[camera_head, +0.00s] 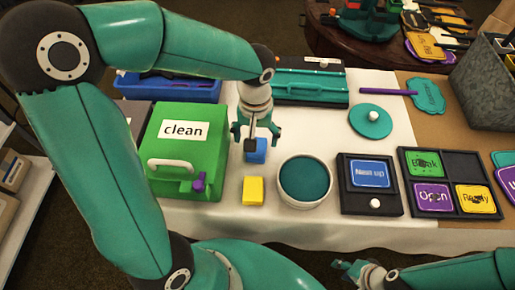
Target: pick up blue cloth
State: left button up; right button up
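The blue cloth (258,155) is a small blue block-like shape on the white-covered table, right of the green "clean" box. My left gripper (251,144) points down at it from above. Its dark fingertips look close together and overlap the cloth's upper left part. The view does not show whether they grip the cloth or only stand in front of it. My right gripper (357,271) is low in the picture, in front of the table's near edge and away from the cloth. Its fingers are too small and cut up to read.
A yellow block-like cloth (253,190) lies just in front of the blue one. The green box (187,150) stands close on the left, a round white tub (283,196) on the right. Beyond are a dark "Next up" board (347,201), a teal disc (371,130) and a teal case (310,98).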

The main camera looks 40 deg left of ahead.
pick_arm(q)
notch_tip(320, 180, down, 5)
jog(key=shift+d+r, duration=0.1)
jog(key=shift+r, duration=0.05)
jog(key=c, duration=1.1)
jog(key=shift+r, duration=0.1)
notch_tip(320, 180, up, 20)
jog(key=p, duration=0.2)
jog(key=shift+p, duration=0.3)
